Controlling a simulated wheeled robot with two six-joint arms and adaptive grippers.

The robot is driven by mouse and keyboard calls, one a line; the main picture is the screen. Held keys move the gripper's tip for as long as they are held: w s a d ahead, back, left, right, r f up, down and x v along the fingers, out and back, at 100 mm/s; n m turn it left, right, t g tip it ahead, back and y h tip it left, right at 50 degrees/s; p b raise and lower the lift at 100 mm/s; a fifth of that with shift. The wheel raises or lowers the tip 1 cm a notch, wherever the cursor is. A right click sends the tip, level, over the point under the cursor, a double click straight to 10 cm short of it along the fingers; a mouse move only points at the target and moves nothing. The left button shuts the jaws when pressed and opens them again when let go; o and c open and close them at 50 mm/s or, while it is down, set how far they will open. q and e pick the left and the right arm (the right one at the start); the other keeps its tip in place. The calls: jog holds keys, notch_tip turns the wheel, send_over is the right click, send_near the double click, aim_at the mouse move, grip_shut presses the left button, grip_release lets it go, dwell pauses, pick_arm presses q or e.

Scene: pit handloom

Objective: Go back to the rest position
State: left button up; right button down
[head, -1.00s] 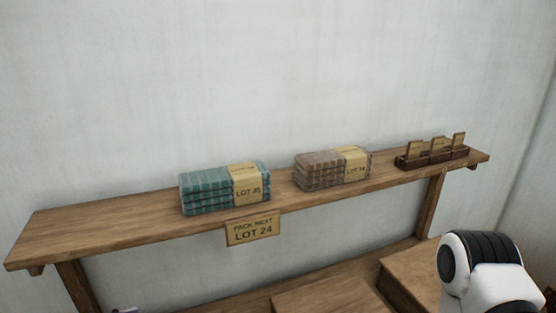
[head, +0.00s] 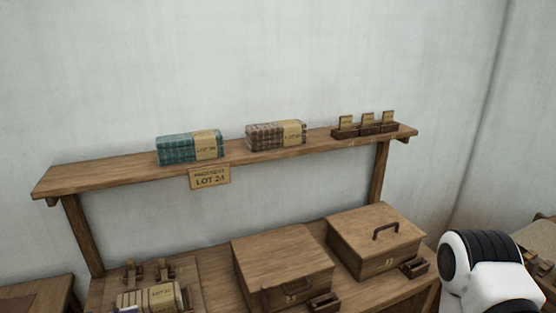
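Neither gripper shows in the head view. A white and black link of my own right arm stands at the lower right, in front of the bench's right end. A teal folded cloth stack (head: 180,149) with a tan lot band lies on the left of the wooden shelf (head: 110,174). A brown checked cloth stack (head: 262,135) with a similar band lies further right on the shelf. A hanging sign (head: 210,178) on the shelf's front edge reads LOT 24.
Small dark tag holders (head: 368,129) stand at the shelf's right end. Below, the bench carries two wooden boxes, one in the middle (head: 275,260) and one with a raised handle (head: 360,235). A light banded bundle (head: 150,297) lies at the bench's left. Another surface (head: 540,240) stands far right.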

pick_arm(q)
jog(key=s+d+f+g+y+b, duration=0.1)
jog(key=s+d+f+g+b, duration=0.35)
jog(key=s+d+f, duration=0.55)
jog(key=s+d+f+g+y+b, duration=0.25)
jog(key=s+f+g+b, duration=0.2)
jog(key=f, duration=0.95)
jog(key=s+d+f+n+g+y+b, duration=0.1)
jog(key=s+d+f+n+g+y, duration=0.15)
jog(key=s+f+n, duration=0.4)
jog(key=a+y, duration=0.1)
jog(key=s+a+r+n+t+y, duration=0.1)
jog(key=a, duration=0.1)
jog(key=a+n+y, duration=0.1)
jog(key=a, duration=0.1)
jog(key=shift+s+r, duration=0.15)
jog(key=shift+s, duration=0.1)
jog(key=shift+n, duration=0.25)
